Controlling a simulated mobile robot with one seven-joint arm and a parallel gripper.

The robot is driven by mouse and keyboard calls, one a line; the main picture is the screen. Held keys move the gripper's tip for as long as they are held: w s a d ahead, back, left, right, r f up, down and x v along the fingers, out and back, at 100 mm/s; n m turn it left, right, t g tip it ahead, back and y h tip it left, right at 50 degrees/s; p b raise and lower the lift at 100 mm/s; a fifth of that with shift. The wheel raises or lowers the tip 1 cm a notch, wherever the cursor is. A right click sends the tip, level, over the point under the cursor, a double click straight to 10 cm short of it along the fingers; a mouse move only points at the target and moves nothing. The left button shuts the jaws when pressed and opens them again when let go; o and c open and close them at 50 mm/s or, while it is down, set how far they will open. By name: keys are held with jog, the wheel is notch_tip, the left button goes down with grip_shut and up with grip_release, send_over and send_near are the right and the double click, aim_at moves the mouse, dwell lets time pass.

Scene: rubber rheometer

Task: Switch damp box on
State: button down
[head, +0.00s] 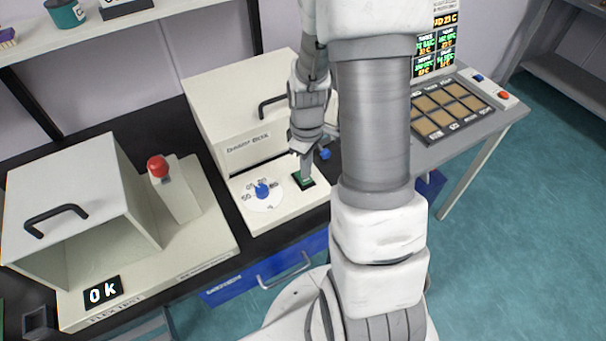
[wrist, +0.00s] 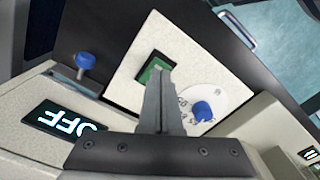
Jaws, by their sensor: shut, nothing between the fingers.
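The damp box (head: 240,105) is a cream cabinet with a black handle, left of my arm in the head view. On its front base are a dial with a blue knob (head: 262,190) and a green switch in a dark frame (head: 303,180). My gripper (head: 306,172) is shut and empty, pointing down at the green switch. In the wrist view, the fingertips (wrist: 158,72) overlap the green switch (wrist: 150,68) and hide part of it. I cannot tell whether they touch it. A display in the wrist view (wrist: 70,122) reads OFF.
Left of the box stands another cream machine (head: 75,190) with a red button (head: 157,167) and a display reading OK (head: 103,292). A second blue knob (head: 324,153) is right of my gripper. A grey sample panel (head: 445,110) and lit screen (head: 437,50) are at right.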

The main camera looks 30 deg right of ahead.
jog(key=shift+f+b, duration=0.8)
jog(key=shift+f, duration=0.2)
dwell(0.8)
jog(key=shift+r, duration=0.1)
jog(key=shift+r+p, duration=2.8)
jog(key=shift+r, duration=0.75)
jog(key=s+a+r+m+t, duration=0.2)
jog(key=a+r, duration=0.1)
jog(key=r, duration=0.5)
jog(key=s+a+r+m+t, duration=0.1)
jog(key=s+a+r, duration=0.15)
jog(key=r, duration=0.55)
jog(key=s+a+r+m+t, duration=0.2)
jog(key=s+a+r, duration=0.3)
jog(key=s+r, duration=0.3)
jog(key=shift+r+m+t, duration=0.25)
jog(key=shift+m+t, duration=0.05)
jog(key=shift+m, duration=0.4)
